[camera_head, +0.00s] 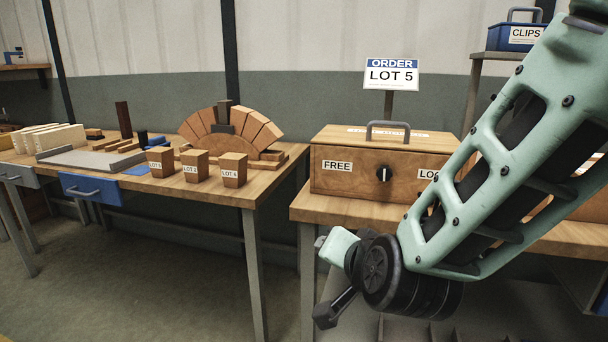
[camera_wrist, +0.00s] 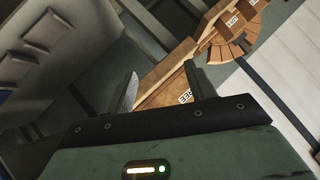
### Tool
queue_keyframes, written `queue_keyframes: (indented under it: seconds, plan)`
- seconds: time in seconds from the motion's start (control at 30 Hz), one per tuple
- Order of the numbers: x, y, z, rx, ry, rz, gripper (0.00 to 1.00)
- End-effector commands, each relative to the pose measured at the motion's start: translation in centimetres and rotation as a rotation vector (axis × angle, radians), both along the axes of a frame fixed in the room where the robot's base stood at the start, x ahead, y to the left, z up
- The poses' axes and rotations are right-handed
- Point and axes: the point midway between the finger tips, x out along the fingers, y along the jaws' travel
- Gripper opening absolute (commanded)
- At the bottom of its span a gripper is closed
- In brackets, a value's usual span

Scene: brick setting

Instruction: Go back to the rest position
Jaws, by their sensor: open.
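My gripper (camera_wrist: 160,88) shows in the wrist view with its two fingers apart and nothing between them. In the head view my green arm comes down from the upper right. Its end, with my gripper (camera_head: 325,314) partly hidden behind the wrist, hangs in front of the right workbench, below its top. The wooden box (camera_head: 355,168) on that bench has a grey handle on top, a black knob and a "FREE" label. The arm covers its right part. The order sign (camera_head: 391,75) behind the box reads "LOT 5".
The left bench (camera_head: 270,177) holds a brick arch (camera_head: 231,138), three lot blocks (camera_head: 192,166), a grey tray (camera_head: 90,157) and pale slabs (camera_head: 48,139). A blue clips box (camera_head: 515,36) stands on a shelf at upper right. Floor (camera_head: 130,270) between the benches is clear.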

Motion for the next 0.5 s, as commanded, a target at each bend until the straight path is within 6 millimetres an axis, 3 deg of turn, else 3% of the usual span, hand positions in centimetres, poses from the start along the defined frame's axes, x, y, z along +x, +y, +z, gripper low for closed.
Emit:
queue_keyframes:
  seconds: [0.1, 0.23, 0.4, 0.5]
  plan:
    - [-3.9, 1.8, -1.1, -0.064, 0.170, 0.238, 0.55]
    - [-9.2, 2.3, -2.1, -0.188, 0.335, 0.501, 0.55]
    - [-15.4, 0.1, -2.8, -0.382, 0.506, 0.775, 0.55]
    - [-18.0, -1.8, -3.0, -0.494, 0.588, 0.887, 0.55]
